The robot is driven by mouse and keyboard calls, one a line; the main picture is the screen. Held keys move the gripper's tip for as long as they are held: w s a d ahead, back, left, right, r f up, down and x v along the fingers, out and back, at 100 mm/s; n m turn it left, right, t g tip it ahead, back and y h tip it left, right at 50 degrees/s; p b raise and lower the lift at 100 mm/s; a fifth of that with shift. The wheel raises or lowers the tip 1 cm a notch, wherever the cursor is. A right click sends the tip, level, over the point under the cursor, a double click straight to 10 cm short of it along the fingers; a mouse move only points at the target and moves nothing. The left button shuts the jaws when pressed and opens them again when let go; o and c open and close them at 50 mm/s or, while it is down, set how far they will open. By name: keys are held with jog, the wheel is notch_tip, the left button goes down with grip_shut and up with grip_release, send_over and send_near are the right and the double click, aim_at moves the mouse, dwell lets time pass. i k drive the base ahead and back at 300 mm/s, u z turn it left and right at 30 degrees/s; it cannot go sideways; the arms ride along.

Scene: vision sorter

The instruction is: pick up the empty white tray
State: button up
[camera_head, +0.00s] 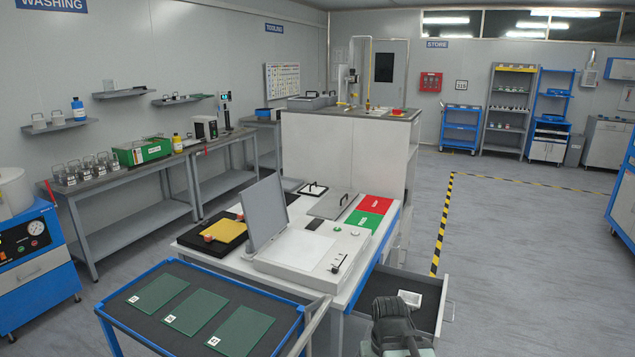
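A small white tray (409,299) lies in the open drawer (432,318) at the lower right of the worktable. It looks empty, though it is small in the picture. The dark end of my arm, with my gripper (392,318), shows at the bottom edge, just left of and nearer than the tray. Its fingers cannot be made out, so I cannot tell whether it is open or shut. It hides part of the drawer.
The white worktable (290,283) carries a sorter with a raised grey lid (264,212), and red (375,203) and green (363,220) pads. A blue-edged cart (120,297) with green plates stands at the front left. Open floor (530,270) lies to the right.

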aim_at(413, 300)
jog(key=u, duration=0.05)
jog(key=k, duration=0.5)
jog(key=u, duration=2.35)
jog(key=k, duration=1.55)
jog(key=z, duration=2.3)
jog(key=i, duration=1.05)
